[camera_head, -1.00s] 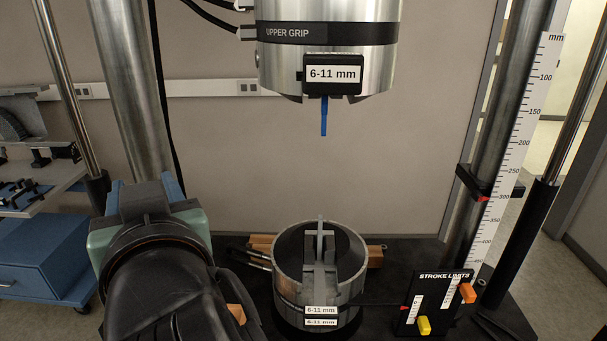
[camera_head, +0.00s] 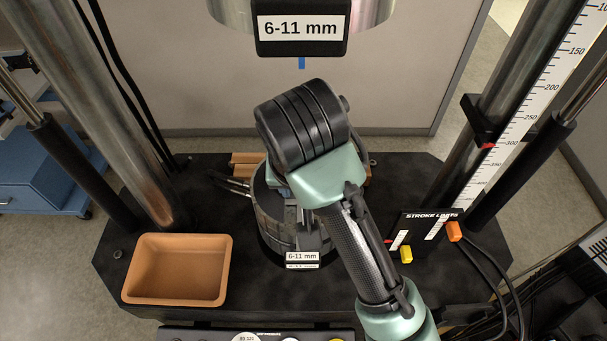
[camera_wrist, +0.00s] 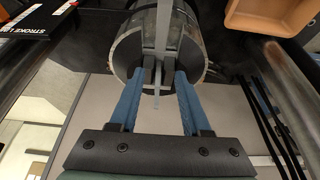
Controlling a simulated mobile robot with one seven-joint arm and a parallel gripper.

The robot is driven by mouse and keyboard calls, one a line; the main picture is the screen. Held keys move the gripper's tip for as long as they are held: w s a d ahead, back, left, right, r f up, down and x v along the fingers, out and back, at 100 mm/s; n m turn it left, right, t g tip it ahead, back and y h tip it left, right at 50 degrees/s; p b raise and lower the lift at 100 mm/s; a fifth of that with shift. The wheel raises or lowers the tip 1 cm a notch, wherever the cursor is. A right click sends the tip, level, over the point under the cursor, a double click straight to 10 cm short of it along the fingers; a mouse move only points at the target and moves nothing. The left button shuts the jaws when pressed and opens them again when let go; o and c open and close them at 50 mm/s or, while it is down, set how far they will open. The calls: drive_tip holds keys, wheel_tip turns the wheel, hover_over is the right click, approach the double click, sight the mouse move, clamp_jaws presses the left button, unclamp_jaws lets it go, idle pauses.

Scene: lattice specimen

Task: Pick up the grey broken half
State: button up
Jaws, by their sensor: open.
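In the wrist view a narrow pale grey piece (camera_wrist: 157,97), apparently the grey broken half, shows between my fingers, in line with a wider grey bar across the lower grip. My gripper (camera_wrist: 160,76) is open, with one blue finger on each side of this line and its tips at the lower grip's dark jaws. I cannot tell whether either finger touches anything. In the head view the lower grip (camera_head: 305,257), a grey cylinder labelled 6-11 mm, stands on the black base. My wrist covers its top, and the grey half is hidden there.
A blue piece (camera_head: 301,63) hangs from the upper grip (camera_head: 300,28) above my wrist. An empty orange-brown tray (camera_head: 226,262) lies left of the lower grip. The stroke limits panel (camera_head: 423,232) stands to the right. Steel columns (camera_head: 95,110) rise at both sides.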

drive_tip(key=w+f+p, duration=0.1)
drive_tip(key=w, duration=0.1)
drive_tip(key=w+f+p, duration=0.1)
drive_tip(key=w+f, duration=0.1)
drive_tip(key=w, duration=0.1)
drive_tip(key=w+f+p, duration=0.1)
drive_tip(key=w, duration=0.2)
drive_tip(key=shift+w+f, duration=0.25)
drive_tip(key=shift+f, duration=0.05)
clamp_jaws()
idle(0.3)
